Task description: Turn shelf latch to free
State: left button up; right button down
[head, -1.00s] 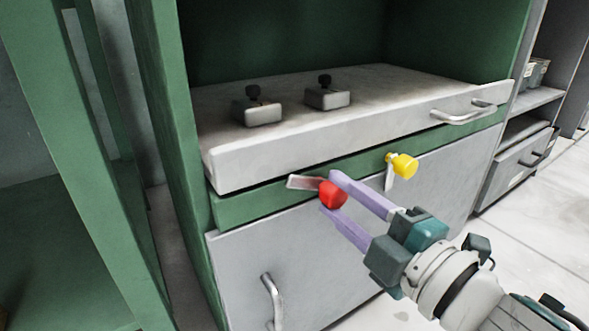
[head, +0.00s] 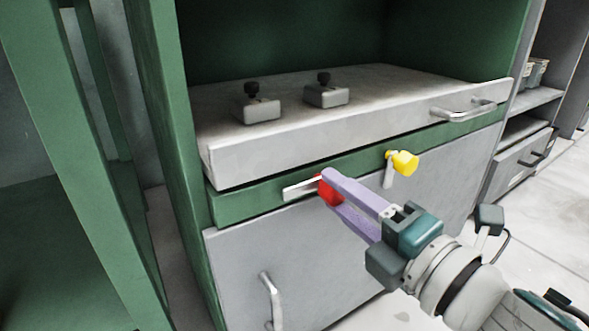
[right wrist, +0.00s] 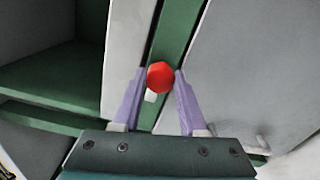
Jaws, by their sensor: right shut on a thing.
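A latch with a red knob (head: 328,190) sits on the green rail just under the grey pull-out shelf (head: 290,152). Its flat metal lever (head: 300,187) lies nearly level, rising slightly to the right toward the knob. My right gripper (head: 329,190) is shut on the red knob, with a purple finger on either side. The right wrist view shows the knob (right wrist: 160,76) between the fingertips. A second latch with a yellow knob (head: 403,162) is to the right, its short lever hanging down. My left gripper is not in view.
Two grey blocks with black knobs (head: 257,108) (head: 326,94) sit on the shelf. The shelf has a metal handle (head: 464,112). A grey door below has a vertical handle (head: 271,300). A green frame (head: 95,170) stands at left; open floor is at right.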

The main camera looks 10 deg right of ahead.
jog(key=shift+c, duration=2.2)
grip_release()
jog(key=p+v, duration=0.3)
jog(key=v, duration=0.7)
jog(key=shift+r, duration=0.15)
